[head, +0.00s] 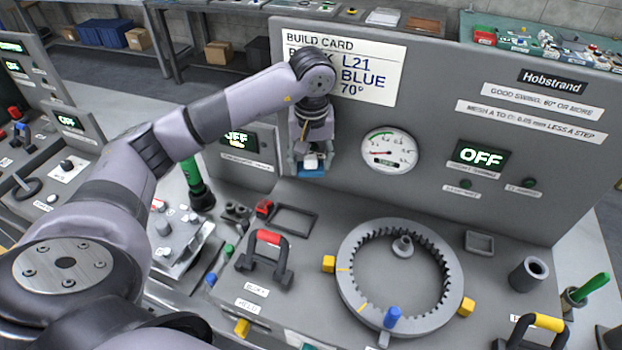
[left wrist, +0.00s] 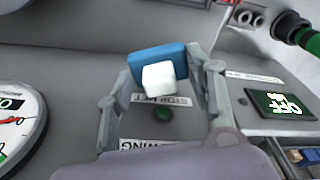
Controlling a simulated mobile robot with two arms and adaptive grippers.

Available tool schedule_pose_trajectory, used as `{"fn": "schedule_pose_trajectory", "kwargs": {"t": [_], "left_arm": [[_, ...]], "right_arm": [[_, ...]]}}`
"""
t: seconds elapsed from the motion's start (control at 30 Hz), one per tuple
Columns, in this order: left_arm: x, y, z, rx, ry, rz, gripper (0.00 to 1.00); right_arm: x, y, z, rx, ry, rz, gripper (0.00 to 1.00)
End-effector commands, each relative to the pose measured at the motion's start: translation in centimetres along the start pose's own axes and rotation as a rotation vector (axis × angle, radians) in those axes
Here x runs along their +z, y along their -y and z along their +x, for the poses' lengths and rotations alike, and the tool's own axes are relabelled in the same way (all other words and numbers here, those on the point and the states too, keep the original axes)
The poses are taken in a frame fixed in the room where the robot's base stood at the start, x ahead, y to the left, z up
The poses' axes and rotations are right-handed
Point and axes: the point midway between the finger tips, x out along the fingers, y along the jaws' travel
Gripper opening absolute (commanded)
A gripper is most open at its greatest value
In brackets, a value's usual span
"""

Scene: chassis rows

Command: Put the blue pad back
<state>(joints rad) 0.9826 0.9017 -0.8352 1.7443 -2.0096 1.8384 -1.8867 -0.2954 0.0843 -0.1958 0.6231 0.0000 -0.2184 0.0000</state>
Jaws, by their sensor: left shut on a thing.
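The blue pad (head: 313,172) is in my left gripper (head: 311,160), in front of the upright grey panel below the build card. In the left wrist view, the blue pad (left wrist: 142,62) has a white block (left wrist: 160,79) on its near face. The fingers of my left gripper (left wrist: 158,84) stand on both sides of it. The gripper is shut on the pad, above the bench top. My right gripper is not in view.
A grey toothed ring (head: 350,285) with yellow blocks lies on the bench. A gauge (head: 390,150) is right of the gripper.

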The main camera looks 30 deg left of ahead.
Motion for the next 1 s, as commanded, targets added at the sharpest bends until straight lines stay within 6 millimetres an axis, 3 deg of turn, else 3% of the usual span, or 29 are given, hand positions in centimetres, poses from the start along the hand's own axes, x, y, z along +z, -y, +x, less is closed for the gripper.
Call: {"fn": "schedule_pose_trajectory", "kwargs": {"t": [0.2,0.47,0.6,0.7,1.0], "left_arm": [[0.5,0.0,3.9,0.0,0.002,-0.002,0.21],[0.7,0.0,6.0,0.002,0.0,-0.003,0.21],[1.1,0.0,8.0,-0.001,0.002,-0.002,0.21],[0.8,-0.1,8.4,0.001,0.0,-0.004,0.21],[0.7,-0.2,9.0,0.002,-0.003,-0.002,0.21]], "right_arm": [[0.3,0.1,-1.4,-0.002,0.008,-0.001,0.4],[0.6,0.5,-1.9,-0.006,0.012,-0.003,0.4],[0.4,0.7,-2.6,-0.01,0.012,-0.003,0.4],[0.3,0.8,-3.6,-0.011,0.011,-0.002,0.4],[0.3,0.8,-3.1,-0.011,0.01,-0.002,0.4]]}}
